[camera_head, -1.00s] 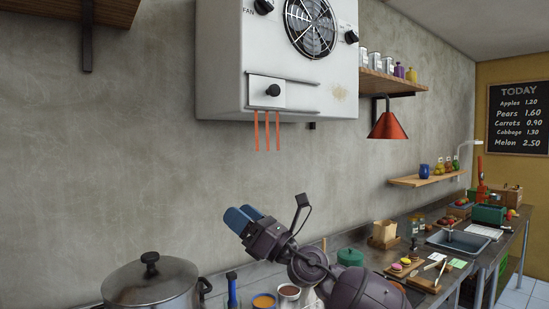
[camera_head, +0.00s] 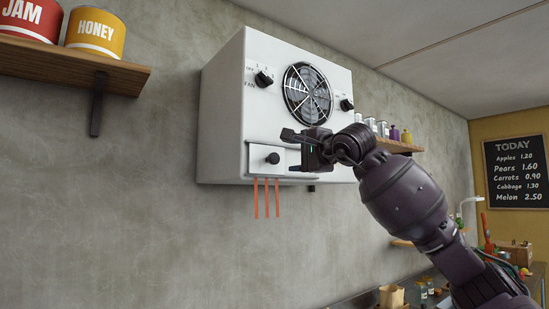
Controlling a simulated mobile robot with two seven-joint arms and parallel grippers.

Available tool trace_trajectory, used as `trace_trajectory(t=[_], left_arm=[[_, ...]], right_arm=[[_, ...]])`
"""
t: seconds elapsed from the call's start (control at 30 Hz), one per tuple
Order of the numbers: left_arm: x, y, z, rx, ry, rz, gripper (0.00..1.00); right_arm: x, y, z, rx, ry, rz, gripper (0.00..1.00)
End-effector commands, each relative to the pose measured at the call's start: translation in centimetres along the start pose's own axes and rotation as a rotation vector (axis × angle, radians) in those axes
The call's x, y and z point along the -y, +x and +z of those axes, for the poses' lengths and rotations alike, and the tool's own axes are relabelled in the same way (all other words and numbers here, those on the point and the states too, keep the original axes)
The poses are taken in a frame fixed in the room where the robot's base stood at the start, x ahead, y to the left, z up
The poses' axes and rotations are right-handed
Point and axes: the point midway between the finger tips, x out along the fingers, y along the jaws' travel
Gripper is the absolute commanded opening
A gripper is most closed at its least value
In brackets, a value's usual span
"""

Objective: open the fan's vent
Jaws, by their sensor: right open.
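The white fan unit (camera_head: 225,135) is fixed to the wall, with a round dark grille (camera_head: 307,93) on its front. At its lower left is the vent's small white sliding plate (camera_head: 259,168) with a black knob (camera_head: 272,158). Orange strips (camera_head: 267,198) hang straight down below the plate. My right gripper (camera_head: 290,136) is raised in front of the unit, just above and right of the knob. It is open, and its jaws point left; I cannot tell how near the knob they are in depth. My left gripper is not in view.
A wooden shelf (camera_head: 70,68) at upper left holds a red jam tin (camera_head: 28,18) and a yellow honey tin (camera_head: 95,34). Fan dials (camera_head: 264,79) sit on the unit's front. Small jars (camera_head: 383,128) stand on a shelf behind my arm. The wall left of the unit is clear.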

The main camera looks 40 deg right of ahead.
Motion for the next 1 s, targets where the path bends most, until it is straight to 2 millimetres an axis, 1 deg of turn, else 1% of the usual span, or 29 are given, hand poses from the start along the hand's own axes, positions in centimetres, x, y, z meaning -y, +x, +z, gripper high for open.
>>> trace_trajectory(t=[0.03,0.1,0.27,0.4,0.5,0.7,1.0], left_arm=[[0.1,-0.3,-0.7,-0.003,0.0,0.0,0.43],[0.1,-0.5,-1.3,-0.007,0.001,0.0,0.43],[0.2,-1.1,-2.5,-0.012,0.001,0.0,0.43],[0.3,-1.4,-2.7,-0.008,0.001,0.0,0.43],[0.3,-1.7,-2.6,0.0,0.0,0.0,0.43],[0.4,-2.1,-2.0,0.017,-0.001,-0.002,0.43],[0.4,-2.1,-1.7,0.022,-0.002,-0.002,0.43]], right_arm=[[0.4,0.7,0.1,0.003,0.003,-0.001,0.61],[0.4,1.9,0.1,0.005,0.005,-0.001,0.61],[0.4,4.8,0.2,0.005,0.006,-0.001,0.61],[0.2,7.0,0.2,0.005,0.005,0.002,0.61],[0.2,8.1,0.2,0.006,0.005,0.0,0.61],[0.0,9.3,0.2,0.005,0.002,0.001,0.61],[-0.1,9.4,0.2,0.004,0.002,0.001,0.61]])
